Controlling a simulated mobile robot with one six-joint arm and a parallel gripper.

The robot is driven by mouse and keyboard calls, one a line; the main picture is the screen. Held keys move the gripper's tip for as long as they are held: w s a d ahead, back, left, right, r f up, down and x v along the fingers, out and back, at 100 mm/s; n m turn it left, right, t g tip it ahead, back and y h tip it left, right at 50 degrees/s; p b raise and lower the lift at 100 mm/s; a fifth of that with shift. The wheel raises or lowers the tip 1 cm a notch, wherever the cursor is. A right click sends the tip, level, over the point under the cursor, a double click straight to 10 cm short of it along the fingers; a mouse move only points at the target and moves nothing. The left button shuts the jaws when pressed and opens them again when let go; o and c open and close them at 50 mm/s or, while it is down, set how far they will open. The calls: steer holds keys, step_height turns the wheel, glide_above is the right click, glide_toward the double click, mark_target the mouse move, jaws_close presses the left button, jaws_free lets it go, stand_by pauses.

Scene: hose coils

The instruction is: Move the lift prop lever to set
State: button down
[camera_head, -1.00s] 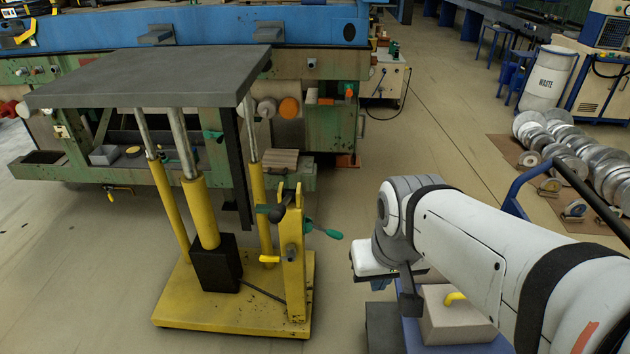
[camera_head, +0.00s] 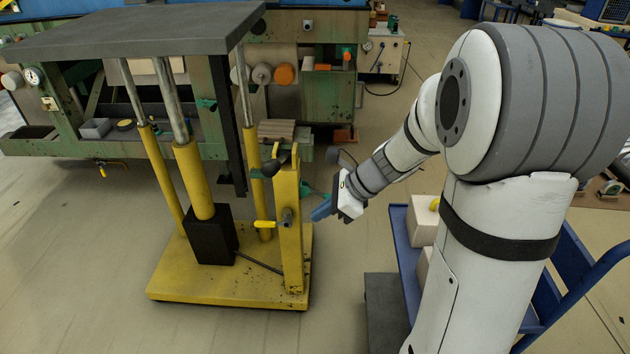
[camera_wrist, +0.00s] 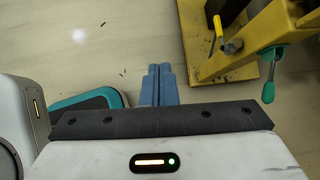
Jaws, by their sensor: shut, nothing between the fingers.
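The lift (camera_head: 175,180) has a dark grey top on yellow posts over a yellow base (camera_head: 200,285). No label tells which is the prop lever. In the wrist view the teal handle (camera_wrist: 269,88) hangs down at right and the yellow handle (camera_wrist: 218,28) stands left of it. My gripper (camera_head: 320,212) is shut and empty, just right of the post. In the wrist view its blue fingers (camera_wrist: 158,72) lie together, left of and apart from both handles.
A blue cart (camera_head: 398,235) with pale boxes (camera_head: 424,222) stands right of the lift, below my arm. A large green machine (camera_head: 80,100) is behind the lift. Open floor (camera_head: 60,290) lies to the left and front.

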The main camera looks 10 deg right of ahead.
steer(key=w+d+f+m+t+y+b, duration=0.2)
steer(key=w+d+f+m+t+b, duration=0.15)
steer(key=w+f+m, duration=0.7)
steer(key=m+t+h+b, duration=0.1)
steer(key=m+t+b, duration=0.15)
steer(key=m, duration=0.75)
glide_toward(324, 196)
steer(key=s+a+f, duration=0.3)
steer(key=s, duration=0.2)
steer(key=w+b+x, duration=0.1)
steer(key=x, duration=0.9)
steer(key=shift+m+t, duration=0.25)
steer(key=shift+t, duration=0.05)
steer(key=d+r, duration=0.1)
steer(key=w+d+r, duration=0.1)
steer(key=d, duration=0.1)
steer(key=shift+w+d+r, duration=0.15)
steer(key=shift+w+d, duration=0.05)
steer(key=shift+d, duration=0.05)
